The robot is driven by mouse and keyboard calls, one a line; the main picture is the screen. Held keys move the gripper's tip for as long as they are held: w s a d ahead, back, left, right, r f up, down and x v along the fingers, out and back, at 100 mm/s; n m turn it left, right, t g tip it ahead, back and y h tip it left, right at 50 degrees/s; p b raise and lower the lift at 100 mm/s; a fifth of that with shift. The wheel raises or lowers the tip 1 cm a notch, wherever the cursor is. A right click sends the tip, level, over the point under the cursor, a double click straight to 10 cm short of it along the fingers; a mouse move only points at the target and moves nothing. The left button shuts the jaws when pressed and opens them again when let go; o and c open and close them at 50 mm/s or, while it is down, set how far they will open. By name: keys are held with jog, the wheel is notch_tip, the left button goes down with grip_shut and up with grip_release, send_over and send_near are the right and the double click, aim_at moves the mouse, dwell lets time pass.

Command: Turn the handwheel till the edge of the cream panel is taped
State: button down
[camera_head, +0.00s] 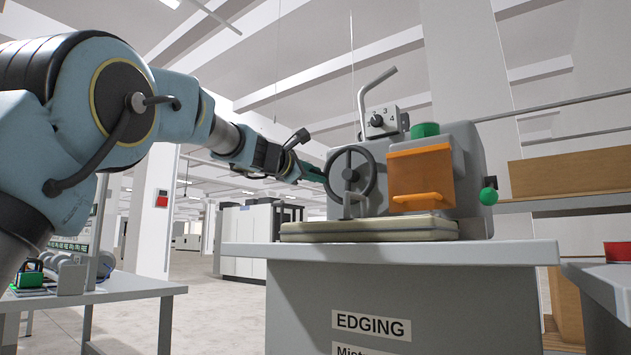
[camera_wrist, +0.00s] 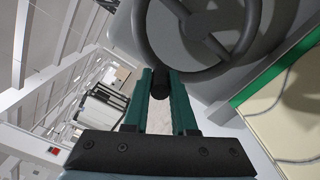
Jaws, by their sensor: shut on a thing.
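The dark handwheel (camera_head: 351,173) is on the left of the grey edging machine (camera_head: 470,170). In the wrist view the handwheel (camera_wrist: 238,52) fills the upper right, its rim partly cut off. My gripper (camera_head: 318,173) is at the wheel's left side. In the wrist view its green fingers (camera_wrist: 162,95) are closed on the wheel's dark handle knob (camera_wrist: 160,82). The cream panel (camera_head: 370,229) lies flat on the bench under the machine. In the wrist view a green strip (camera_wrist: 268,82) runs along an edge of the cream panel (camera_wrist: 290,120).
An orange guard (camera_head: 420,178) covers the machine's front, with a green spool (camera_head: 424,130) above it and a green knob (camera_head: 488,196) at right. The bench (camera_head: 400,253) is labelled EDGING. A side table (camera_head: 120,290) stands left; a red-topped item (camera_head: 618,251) sits far right.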

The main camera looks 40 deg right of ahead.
jog(key=shift+r, duration=0.15)
dwell(0.3)
jog(key=c, duration=0.7)
grip_release()
jog(key=shift+c, duration=0.2)
jog(key=shift+a, duration=0.1)
jog(key=b+v, duration=0.1)
jog(key=v, duration=0.9)
jog(key=shift+a+b, duration=0.25)
jog(key=shift+b, duration=0.15)
